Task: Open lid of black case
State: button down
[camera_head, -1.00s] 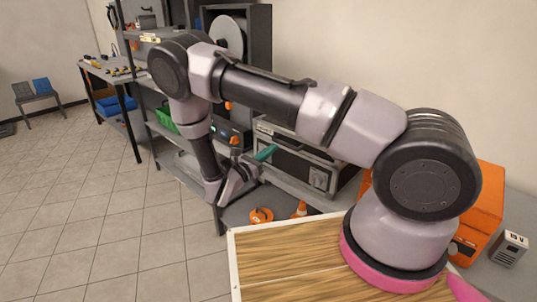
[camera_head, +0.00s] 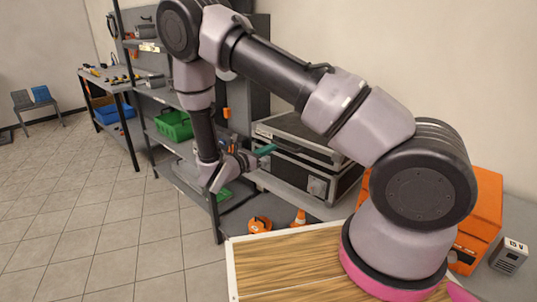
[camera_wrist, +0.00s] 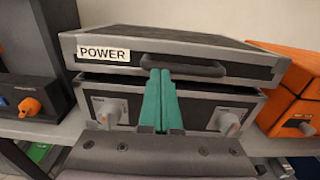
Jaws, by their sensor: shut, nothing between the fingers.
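The black case (camera_head: 290,172) has silver edges and stands on a grey shelf; it also shows in the wrist view (camera_wrist: 200,101). Its lid (camera_wrist: 238,68), with a white POWER label and a dark handle (camera_wrist: 170,65), is slightly raised, with a dark gap beneath its front edge. My gripper (camera_wrist: 161,72) has teal fingers shut together with nothing between them. Their tips are at the lid's front edge, just below the handle; contact is hard to tell. In the head view my gripper (camera_head: 268,150) is at the front of the case. The fingers hide the middle of the case's front.
An orange box (camera_wrist: 300,85) stands close to the right of the case, and a dark unit with an orange knob (camera_wrist: 25,105) to its left. A green crate (camera_head: 174,126) is on the shelves at left. A wooden-topped surface (camera_head: 290,265) lies in front.

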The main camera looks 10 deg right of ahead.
jog(key=w+d+r+g+y, duration=0.2)
jog(key=w+d+r+y, duration=0.3)
jog(key=r, duration=0.7)
jog(key=w+d+r+g+y, duration=0.1)
jog(key=w+d+r+g, duration=0.2)
jog(key=d+r, duration=0.65)
jog(key=w+d+r+y, duration=0.1)
jog(key=w+d+r, duration=0.2)
jog(key=w+d, duration=0.2)
jog(key=w+d+r+g+y, duration=0.1)
jog(key=w+d+r, duration=0.1)
jog(key=w+d, duration=0.3)
jog(key=w+d+r+y, duration=0.1)
jog(key=w+d+r, duration=0.2)
jog(key=w+d, duration=0.3)
jog(key=d, duration=0.2)
jog(key=shift+d+r, duration=0.3)
jog(key=shift+d, duration=0.05)
